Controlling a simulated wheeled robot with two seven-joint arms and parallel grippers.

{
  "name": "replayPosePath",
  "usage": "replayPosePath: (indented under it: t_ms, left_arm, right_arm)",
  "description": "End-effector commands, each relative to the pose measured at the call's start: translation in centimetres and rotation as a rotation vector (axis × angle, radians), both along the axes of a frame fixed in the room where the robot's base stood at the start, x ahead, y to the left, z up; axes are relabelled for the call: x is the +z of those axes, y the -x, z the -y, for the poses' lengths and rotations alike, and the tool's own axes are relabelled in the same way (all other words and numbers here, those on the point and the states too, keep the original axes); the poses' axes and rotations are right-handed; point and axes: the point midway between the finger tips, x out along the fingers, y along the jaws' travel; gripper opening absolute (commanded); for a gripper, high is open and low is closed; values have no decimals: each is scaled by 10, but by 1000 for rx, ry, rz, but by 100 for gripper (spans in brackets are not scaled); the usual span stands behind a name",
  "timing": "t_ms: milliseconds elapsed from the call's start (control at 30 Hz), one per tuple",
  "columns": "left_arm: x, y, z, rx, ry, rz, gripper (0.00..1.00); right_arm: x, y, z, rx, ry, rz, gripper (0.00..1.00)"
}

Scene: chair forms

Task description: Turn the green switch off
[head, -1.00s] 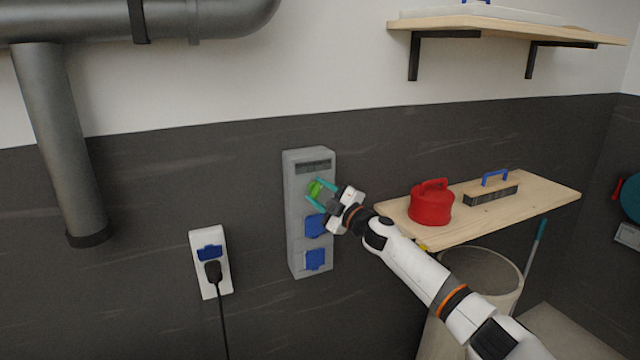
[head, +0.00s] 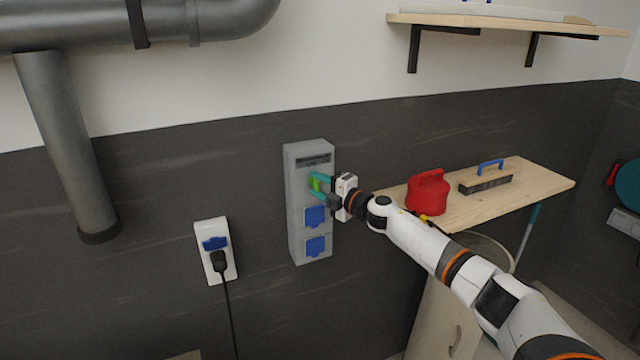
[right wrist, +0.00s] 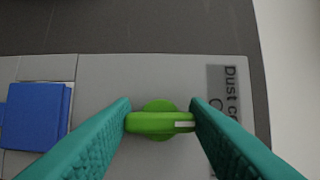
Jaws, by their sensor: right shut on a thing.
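The green switch (head: 316,184) is a knob on the upper part of a grey wall box (head: 298,225). In the right wrist view the green switch (right wrist: 160,122) has a round base and a bar handle with a white mark at its right end. The bar lies across the picture, between the two teal fingers. My right gripper (head: 319,186) is at the box, and in the right wrist view its fingertips (right wrist: 161,110) press on the two ends of the handle. The gripper is shut on the switch. My left gripper is not in view.
Two blue socket covers (head: 315,217) sit below the switch on the box. A white outlet (head: 214,238) with a black plug is to the left. A wooden shelf (head: 540,185) at right holds a red canister (head: 428,192) and a brush (head: 486,180).

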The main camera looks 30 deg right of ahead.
Motion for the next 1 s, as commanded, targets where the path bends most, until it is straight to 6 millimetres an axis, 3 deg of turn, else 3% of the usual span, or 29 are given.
replayPosePath:
  t_ms: [333,367,500,833,1000]
  left_arm:
    - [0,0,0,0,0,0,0]
    - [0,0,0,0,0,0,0]
    - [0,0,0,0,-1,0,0]
    - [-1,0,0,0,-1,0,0]
    - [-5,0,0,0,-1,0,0]
  right_arm:
    - [-2,0,0,0,8,-1,19]
    - [-2,0,0,1,8,-1,43]
    - [-2,0,0,0,7,-1,64]
    - [-1,2,1,0,4,-1,64]
    - [-2,18,8,-1,7,0,64]
